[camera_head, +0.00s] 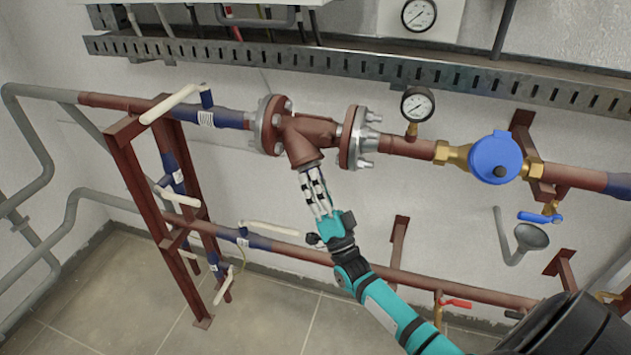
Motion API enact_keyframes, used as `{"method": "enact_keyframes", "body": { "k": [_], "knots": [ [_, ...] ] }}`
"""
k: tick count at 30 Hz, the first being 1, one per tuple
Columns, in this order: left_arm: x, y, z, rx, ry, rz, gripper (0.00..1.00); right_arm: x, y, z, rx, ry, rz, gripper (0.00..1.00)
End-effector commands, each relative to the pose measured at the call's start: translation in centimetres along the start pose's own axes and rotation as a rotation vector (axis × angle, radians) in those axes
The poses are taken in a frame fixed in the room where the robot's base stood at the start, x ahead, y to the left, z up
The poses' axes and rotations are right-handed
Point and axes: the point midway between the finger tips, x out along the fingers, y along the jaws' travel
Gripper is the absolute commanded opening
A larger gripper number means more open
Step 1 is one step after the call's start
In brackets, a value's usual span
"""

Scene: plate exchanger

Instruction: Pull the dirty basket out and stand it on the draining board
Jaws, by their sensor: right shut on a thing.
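The brown strainer body (308,132) sits in the upper pipe run between two bolted flanges, with its angled branch pointing down. My right gripper (313,182) is at the lower mouth of this branch, its pale fingers pointing up at it. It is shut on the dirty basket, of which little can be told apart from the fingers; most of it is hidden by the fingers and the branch. How far the basket is out of the branch I cannot tell. I cannot make out the draining board. My left gripper is not in view.
A pressure gauge (417,104) and a blue meter (495,157) are right of the strainer. A brown support frame (141,190) stands left. A lower pipe (390,275) passes behind my right arm. A grey funnel (531,237) is at right. The tiled floor (265,320) is bare.

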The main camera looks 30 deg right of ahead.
Motion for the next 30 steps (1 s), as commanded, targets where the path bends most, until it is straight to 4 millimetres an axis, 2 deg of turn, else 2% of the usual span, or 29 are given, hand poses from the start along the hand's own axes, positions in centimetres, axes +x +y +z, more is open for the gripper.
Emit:
{"method": "enact_keyframes", "body": {
  "k": [5, 30],
  "knots": [
    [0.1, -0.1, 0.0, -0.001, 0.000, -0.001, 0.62, -0.3, 0.0, 0.0, 0.000, 0.000, 0.000, 0.07],
    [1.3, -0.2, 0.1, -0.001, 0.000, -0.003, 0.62, -5.0, 0.0, 0.0, 0.000, 0.000, -0.001, 0.07]
  ]
}}
